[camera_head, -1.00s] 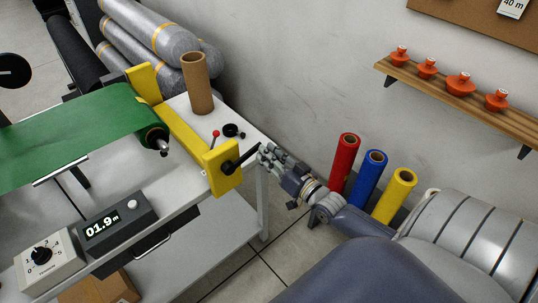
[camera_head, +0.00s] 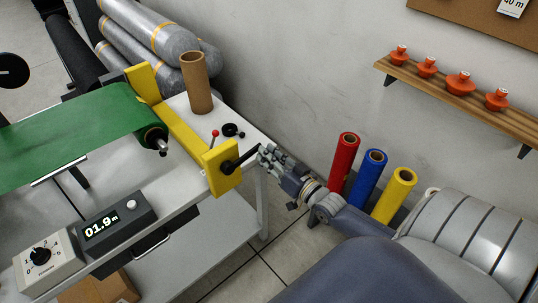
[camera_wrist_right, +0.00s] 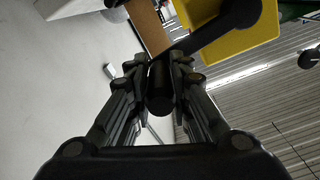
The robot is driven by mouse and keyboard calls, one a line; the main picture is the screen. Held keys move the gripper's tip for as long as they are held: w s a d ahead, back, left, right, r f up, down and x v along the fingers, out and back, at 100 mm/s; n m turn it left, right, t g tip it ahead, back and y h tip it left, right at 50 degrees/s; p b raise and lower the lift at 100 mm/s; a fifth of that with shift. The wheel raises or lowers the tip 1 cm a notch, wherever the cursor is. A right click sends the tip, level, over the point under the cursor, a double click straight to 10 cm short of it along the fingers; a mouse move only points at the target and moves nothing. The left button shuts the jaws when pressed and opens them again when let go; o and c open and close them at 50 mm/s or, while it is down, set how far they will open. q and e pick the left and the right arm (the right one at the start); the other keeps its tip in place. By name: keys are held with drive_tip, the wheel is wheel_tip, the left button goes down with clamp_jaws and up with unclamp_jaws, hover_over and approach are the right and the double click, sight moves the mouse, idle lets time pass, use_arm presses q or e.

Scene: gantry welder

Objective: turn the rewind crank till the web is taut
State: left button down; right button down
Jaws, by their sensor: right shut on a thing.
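The rewind crank (camera_head: 241,160) is a black arm on the yellow end bracket (camera_head: 222,176) at the table's right end. My right gripper (camera_head: 265,152) is shut on the crank's handle. In the right wrist view the black handle (camera_wrist_right: 160,88) lies between the two fingers, and the crank arm (camera_wrist_right: 205,38) runs up to the hub by the yellow bracket. The green web (camera_head: 80,135) runs to a roll (camera_head: 152,136) with a metal shaft end; it looks flat in the head view. My left gripper is not in view.
A length counter (camera_head: 117,222) reads 01.9 m beside a dial box (camera_head: 47,256). A cardboard tube (camera_head: 196,85) and a red-knobbed lever (camera_head: 214,134) stand near the bracket. Red (camera_head: 344,162), blue (camera_head: 370,178) and yellow rolls (camera_head: 394,195) stand by the wall close to my right arm.

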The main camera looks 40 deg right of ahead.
drive_tip(key=shift+s+f, duration=0.2)
drive_tip(key=shift+f, duration=0.55)
drive_tip(key=c, duration=1.4)
unclamp_jaws()
drive_tip(key=shift+c, duration=0.2)
drive_tip(key=shift+w+d+r, duration=0.1)
drive_tip(key=shift+w+r, duration=0.05)
drive_tip(key=shift+r, duration=0.05)
drive_tip(key=s, duration=1.2)
drive_tip(key=shift+d, duration=0.45)
